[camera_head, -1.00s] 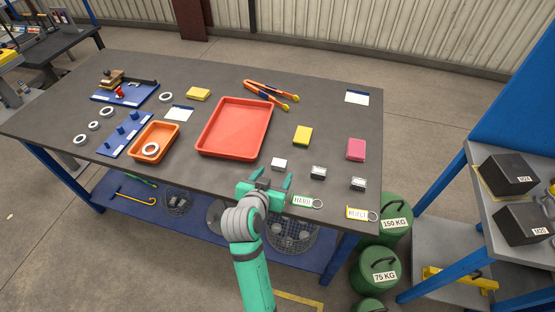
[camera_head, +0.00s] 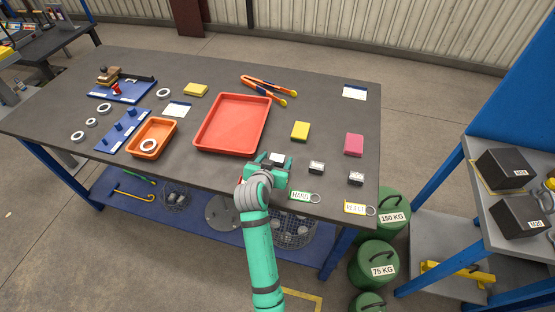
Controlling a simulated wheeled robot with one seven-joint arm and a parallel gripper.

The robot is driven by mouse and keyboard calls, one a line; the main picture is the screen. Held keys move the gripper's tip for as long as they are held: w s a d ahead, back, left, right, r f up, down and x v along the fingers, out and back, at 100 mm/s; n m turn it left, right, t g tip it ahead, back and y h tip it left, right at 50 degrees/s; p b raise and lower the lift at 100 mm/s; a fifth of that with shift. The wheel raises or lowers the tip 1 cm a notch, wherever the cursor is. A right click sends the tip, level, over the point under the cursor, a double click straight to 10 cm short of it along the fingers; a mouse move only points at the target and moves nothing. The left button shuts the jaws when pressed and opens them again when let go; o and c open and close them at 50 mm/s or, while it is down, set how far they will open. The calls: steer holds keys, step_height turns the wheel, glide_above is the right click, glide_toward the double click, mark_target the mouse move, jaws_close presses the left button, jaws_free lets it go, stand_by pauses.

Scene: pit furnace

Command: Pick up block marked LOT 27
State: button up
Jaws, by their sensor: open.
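Several small blocks stand in a row near the table's front edge. The left one is a white-topped block (camera_head: 277,158), the middle one is a dark-sided block (camera_head: 316,168), and the right one is a similar dark-sided block (camera_head: 356,178). Their markings are too small to read, so I cannot tell which is LOT 27. My gripper (camera_head: 273,161) is open, with its fingers reaching to either side of the white-topped block. Whether they touch it is unclear, and the gripper body hides the block's near side.
A red tray (camera_head: 207,143) lies left of my gripper. Two key tags, one green-edged (camera_head: 300,196) and one yellow-edged (camera_head: 354,208), lie at the front edge. A yellow block (camera_head: 300,131) and a pink block (camera_head: 354,144) stand behind the row.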

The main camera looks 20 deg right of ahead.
steer(key=shift+s+d, duration=0.1)
steer(key=shift+a, duration=0.2)
steer(key=c, duration=1.2)
steer(key=shift+a+r, duration=0.1)
steer(key=shift+c, duration=1)
steer(key=shift+r, duration=0.1)
